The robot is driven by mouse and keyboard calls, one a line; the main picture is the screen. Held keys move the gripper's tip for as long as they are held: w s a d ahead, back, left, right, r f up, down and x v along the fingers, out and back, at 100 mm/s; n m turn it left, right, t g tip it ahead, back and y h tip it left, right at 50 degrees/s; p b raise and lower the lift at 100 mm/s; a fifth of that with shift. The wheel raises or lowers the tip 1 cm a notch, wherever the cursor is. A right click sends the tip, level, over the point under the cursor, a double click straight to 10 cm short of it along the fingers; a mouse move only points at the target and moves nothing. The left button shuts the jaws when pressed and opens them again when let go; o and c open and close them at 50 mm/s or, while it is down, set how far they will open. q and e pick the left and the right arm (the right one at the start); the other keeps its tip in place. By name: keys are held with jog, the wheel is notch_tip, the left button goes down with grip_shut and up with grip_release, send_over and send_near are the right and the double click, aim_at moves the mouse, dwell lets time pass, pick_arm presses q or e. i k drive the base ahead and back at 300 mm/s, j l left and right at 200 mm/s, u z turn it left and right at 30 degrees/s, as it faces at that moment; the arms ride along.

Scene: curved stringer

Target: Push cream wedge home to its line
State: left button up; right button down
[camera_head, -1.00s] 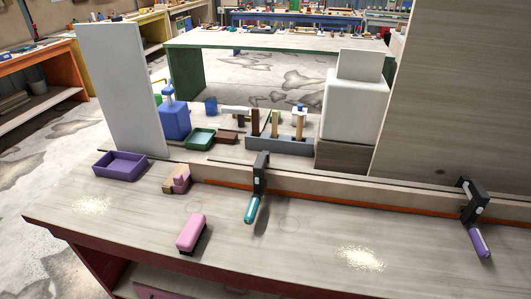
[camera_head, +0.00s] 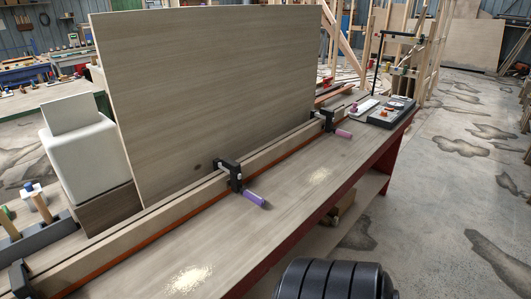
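I cannot make out a cream wedge in the current head view. A long pale wooden strip (camera_head: 165,212) runs along the bench, with an orange-red band (camera_head: 150,240) along its lower front edge; I cannot tell if that is the wedge's line. A black clamp with a purple handle (camera_head: 254,198) grips the strip at mid-bench, and another with a pink-purple handle (camera_head: 342,133) sits farther along. Part of a black clamp (camera_head: 20,279) shows at the lower left. Neither of my grippers is in view; only a black ribbed arm part of mine shows at the bottom.
A large upright wooden panel (camera_head: 215,95) stands behind the strip. A white box (camera_head: 82,158) and a grey tool rack (camera_head: 35,240) are at left. A grey tray (camera_head: 391,113) lies at the far bench end. Pale dust (camera_head: 188,279) marks the bench top (camera_head: 270,228). Floor at right (camera_head: 450,215) is open.

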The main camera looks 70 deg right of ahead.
aim_at(334, 221)
jog(key=j+z, duration=0.15)
jog(key=z, duration=0.2)
jog(key=i+j+z, duration=0.1)
jog(key=z, duration=0.25)
jog(key=j+z, duration=0.2)
jog(key=z, duration=0.15)
